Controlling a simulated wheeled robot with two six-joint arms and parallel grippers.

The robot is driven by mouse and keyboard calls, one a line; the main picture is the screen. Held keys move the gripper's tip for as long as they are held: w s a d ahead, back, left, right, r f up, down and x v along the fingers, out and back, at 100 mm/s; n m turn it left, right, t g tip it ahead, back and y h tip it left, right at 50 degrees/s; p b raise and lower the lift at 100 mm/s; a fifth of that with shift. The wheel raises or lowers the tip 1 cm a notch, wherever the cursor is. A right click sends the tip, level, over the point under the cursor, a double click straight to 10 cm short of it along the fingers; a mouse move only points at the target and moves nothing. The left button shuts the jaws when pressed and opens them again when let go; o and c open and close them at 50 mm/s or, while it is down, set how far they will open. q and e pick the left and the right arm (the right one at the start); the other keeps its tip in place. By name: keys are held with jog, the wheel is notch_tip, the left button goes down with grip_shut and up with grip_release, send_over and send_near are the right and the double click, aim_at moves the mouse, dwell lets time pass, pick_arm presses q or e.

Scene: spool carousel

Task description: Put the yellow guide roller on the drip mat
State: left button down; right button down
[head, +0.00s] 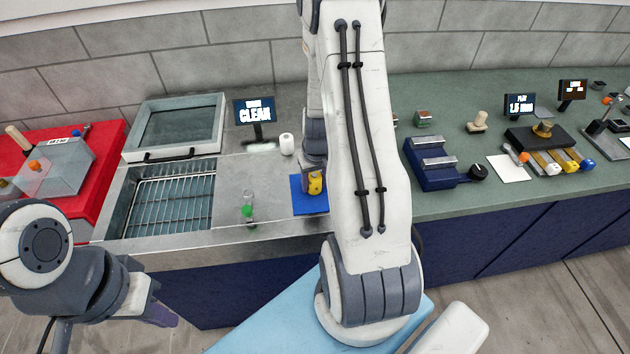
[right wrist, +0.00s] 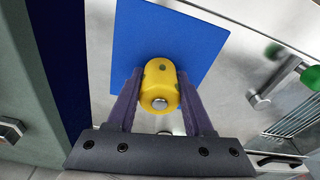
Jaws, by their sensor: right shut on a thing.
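The yellow guide roller (right wrist: 160,88) is between the two fingers of my right gripper (right wrist: 158,105), which is shut on it. The roller also shows in the head view (head: 316,183), with my right gripper (head: 314,172) above it. The blue drip mat (head: 309,203) lies on the metal counter beside the sink. In the right wrist view the mat (right wrist: 170,45) is behind the roller. I cannot tell whether the roller touches the mat. My left gripper (head: 160,316) is low at the left, away from the counter; its fingers are not clear.
A white cylinder (head: 287,144) and a sign (head: 255,112) stand behind. The sink with a wire rack (head: 172,205) is at left.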

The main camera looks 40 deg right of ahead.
jog(key=shift+f, duration=0.2)
jog(key=shift+c, duration=1.4)
grip_release()
